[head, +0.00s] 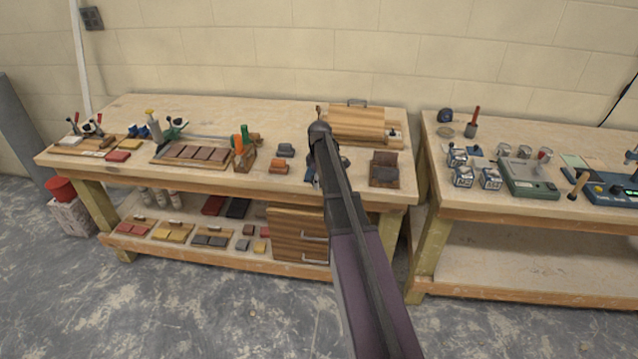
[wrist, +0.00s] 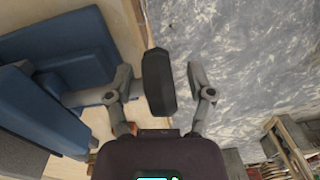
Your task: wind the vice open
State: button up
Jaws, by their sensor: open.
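In the wrist view the vice (wrist: 75,70) is a blue block-like body at the left, partly cut off by the frame. A dark, many-sided bar or knob (wrist: 158,70), which looks like the vice's handle, stands beside it. My gripper (wrist: 161,88) is open, with one grey finger on each side of this dark part. The finger on the vice's side and the other finger both look apart from it. In the head view my arm hides nearly all of the vice; only a bit of blue (head: 309,176) shows beside the arm. The jaw gap is not clear.
The vice is at the front edge of the wooden bench (head: 120,172), with grey floor (wrist: 240,50) beyond. A second bench (head: 480,200) stands at the right.

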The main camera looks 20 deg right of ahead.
grip_shut()
dwell(0.3)
jog(key=shift+g+h+b, duration=0.3)
jog(key=shift+g+h, duration=0.6)
jog(key=shift+h, duration=0.4)
jog(key=shift+r, duration=0.1)
grip_release()
